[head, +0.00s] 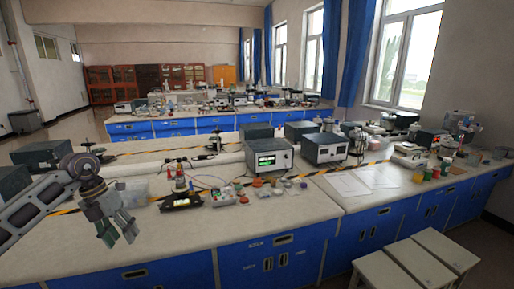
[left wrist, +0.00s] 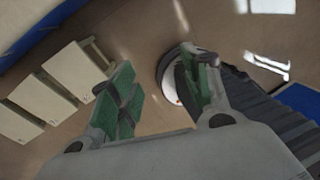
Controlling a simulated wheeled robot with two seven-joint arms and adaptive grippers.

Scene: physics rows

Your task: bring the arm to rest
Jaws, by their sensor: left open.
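My left gripper (head: 119,229) hangs at the left of the head view, in front of the lab bench (head: 290,212), with its fingers pointing down. It is open, with nothing between the fingers. My right gripper is in neither view.
Meters (head: 326,148), small coloured pots (head: 257,182), a black tray device (head: 181,201) and papers (head: 362,180) stand on the bench. White stools (head: 447,250) stand at the front right and also show in the left wrist view (left wrist: 48,98).

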